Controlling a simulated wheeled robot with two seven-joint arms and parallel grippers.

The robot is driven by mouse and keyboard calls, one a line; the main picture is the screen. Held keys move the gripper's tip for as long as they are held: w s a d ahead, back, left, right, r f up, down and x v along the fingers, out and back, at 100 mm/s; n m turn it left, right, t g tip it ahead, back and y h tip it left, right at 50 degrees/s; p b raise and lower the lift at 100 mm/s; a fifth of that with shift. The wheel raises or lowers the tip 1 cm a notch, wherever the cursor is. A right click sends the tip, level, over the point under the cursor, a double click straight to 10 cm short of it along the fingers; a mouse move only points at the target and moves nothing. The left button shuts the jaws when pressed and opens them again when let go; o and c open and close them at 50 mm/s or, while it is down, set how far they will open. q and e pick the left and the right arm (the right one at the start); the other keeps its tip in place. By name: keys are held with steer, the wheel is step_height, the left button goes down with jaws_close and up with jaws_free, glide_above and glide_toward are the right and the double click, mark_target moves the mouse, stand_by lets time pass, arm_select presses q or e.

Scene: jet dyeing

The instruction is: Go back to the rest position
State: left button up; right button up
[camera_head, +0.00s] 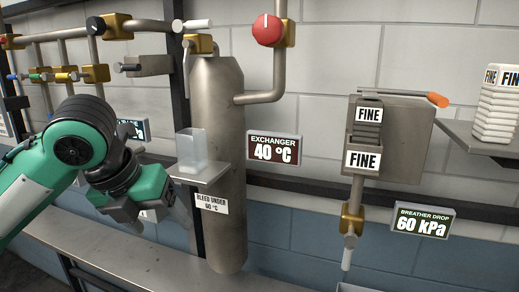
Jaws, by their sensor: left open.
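My left gripper (157,214) comes in from the left on its green and dark grey arm. It is open, with nothing visible between its fingers. It hangs to the left of and slightly below the small metal shelf (198,175) on the grey exchanger vessel (225,120). A clear beaker (191,150) stands upright on that shelf, apart from the gripper. The "BLEED UNDER 60 °C" label (211,204) hangs below the shelf. My right gripper is not in view.
The exchanger display (274,149) reads 40 °C. A red knob (268,29) is above it. Pipes with small valves (60,74) are at left. A "FINE" filter box (395,135), orange-handled tool (437,99) and white stack (497,105) are at right. A metal ledge (150,262) runs below.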

arm_select(q)
steer(key=s+d+f+n+h, duration=0.1)
steer(key=d+f+n, duration=0.2)
steer(key=f+n, duration=0.95)
steer(key=s+d+f+n+h, duration=0.15)
steer(key=f+n, duration=0.55)
steer(key=f, duration=1)
steer(key=s+a+f+n+y, duration=0.2)
steer(key=s+a+f+n, duration=0.3)
steer(key=s+f+n, duration=0.3)
steer(key=s+a+f+n+y, duration=0.3)
steer(key=s+a+f+n, duration=0.3)
steer(key=s, duration=0.4)
step_height(320, 180, down, 37)
steer(key=g+b, duration=0.2)
steer(key=b, duration=0.1)
steer(key=s+a+f+g+b, duration=0.1)
steer(key=s+a+f+b, duration=0.1)
steer(key=s+f, duration=1.7)
step_height(320, 180, down, 2)
steer(key=shift+s+a+b, duration=0.35)
steer(key=shift+b, duration=0.2)
